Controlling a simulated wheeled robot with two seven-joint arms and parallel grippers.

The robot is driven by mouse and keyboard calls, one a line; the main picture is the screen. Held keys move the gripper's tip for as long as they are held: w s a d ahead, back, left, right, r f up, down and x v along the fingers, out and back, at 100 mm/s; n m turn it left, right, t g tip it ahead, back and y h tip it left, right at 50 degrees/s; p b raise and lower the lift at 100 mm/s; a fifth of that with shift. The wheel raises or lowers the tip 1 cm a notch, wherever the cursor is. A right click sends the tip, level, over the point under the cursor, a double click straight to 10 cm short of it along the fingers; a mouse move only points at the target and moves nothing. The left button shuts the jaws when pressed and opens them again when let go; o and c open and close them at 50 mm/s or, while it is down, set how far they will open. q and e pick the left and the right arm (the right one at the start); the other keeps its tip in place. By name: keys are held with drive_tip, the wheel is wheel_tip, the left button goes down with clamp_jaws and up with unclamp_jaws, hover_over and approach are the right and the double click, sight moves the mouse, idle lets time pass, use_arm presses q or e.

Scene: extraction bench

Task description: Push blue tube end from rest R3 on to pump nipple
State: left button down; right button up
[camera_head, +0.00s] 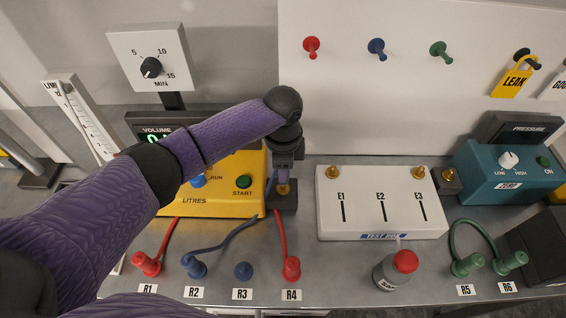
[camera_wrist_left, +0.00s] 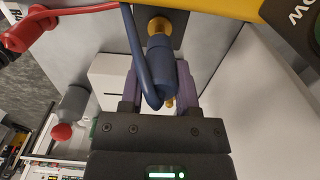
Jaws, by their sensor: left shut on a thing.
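My left gripper (camera_head: 286,160) reaches in from the left over the dark block (camera_head: 285,200) beside the yellow pump (camera_head: 232,205). In the left wrist view its purple fingers (camera_wrist_left: 160,88) are shut on the blue tube end (camera_wrist_left: 158,58), with the blue tube (camera_wrist_left: 134,45) looping back beside it. The brass pump nipple (camera_wrist_left: 158,25) lies in line with the far end of the blue piece; I cannot tell whether it is inside. The nipple shows below the gripper in the head view (camera_head: 283,188). My right gripper is not in view.
Red ends stand at R1 (camera_head: 146,264) and R4 (camera_head: 291,268), a blue end at R2 (camera_head: 195,267). The white test box (camera_head: 382,205) and a grey bottle with a red cap (camera_head: 405,261) are to the right. Green ends stand at R5 and R6.

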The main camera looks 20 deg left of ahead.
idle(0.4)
use_arm(q)
drive_tip(key=shift+p, duration=0.3)
idle(0.4)
drive_tip(key=shift+p, duration=0.3)
drive_tip(key=shift+f+b, duration=0.9)
drive_tip(key=shift+f, duration=0.65)
